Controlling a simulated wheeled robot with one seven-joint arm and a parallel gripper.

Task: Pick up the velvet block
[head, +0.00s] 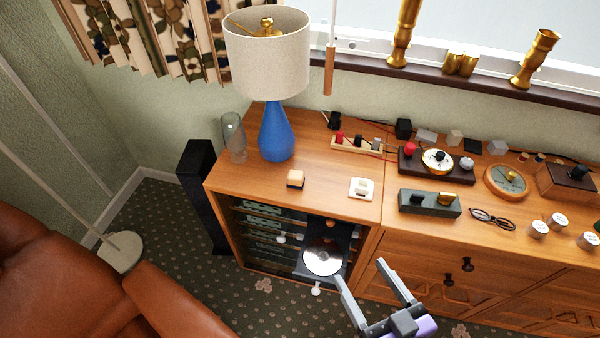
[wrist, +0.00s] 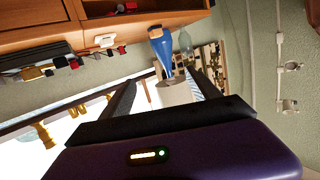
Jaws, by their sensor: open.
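A small block with a tan top and a dark lower part (head: 295,179), which looks like the velvet block, lies on the left part of the wooden cabinet top (head: 330,205). It sits in front of the blue lamp and left of a white switch plate. My gripper (head: 362,272) is open and empty, in front of the cabinet, right of and nearer than the block. Its fingers also show in the wrist view (wrist: 160,90), pointing toward the lamp and wall.
The blue lamp (head: 276,135) and a glass vase (head: 233,138) stand behind the block. The white switch plate (head: 361,188) is to its right. A turntable (head: 324,258) sits in the open cabinet below. A leather armchair (head: 160,305) is at lower left. Several items crowd the right cabinet top.

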